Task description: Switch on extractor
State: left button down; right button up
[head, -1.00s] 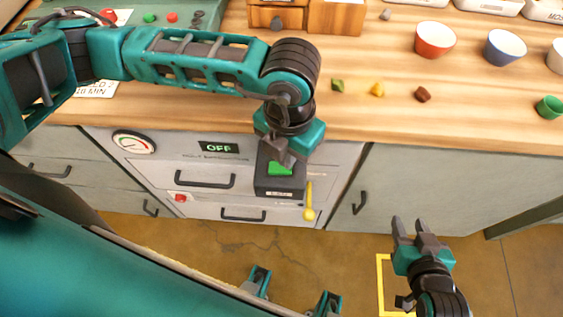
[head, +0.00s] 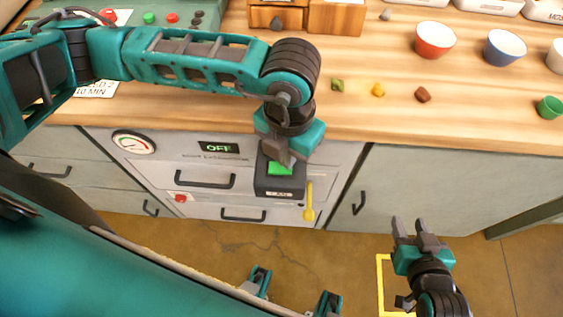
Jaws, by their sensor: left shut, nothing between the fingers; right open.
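The extractor's control box (head: 282,187) is dark, with a green button (head: 280,170) on top, and it sticks out from the grey cabinet front below the worktop. My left gripper (head: 284,160) is shut and empty, pointing down at the green button. Its fingertips overlap the button in this view; I cannot tell whether they touch it. The sign (head: 219,148) on the cabinet front reads OFF. A yellow lever (head: 309,201) hangs at the box's right side. My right gripper (head: 417,229) is open and empty, low in front of the right-hand cabinet.

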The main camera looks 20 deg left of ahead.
pick_arm(q)
jog(key=shift+f+b, duration=0.95)
jog(key=shift+f, duration=0.05)
dwell(0.7)
jog(key=shift+r, duration=0.1)
jog(key=shift+r+p, duration=2.2)
jog(key=shift+r, duration=1.3)
jog(key=shift+f, duration=0.1)
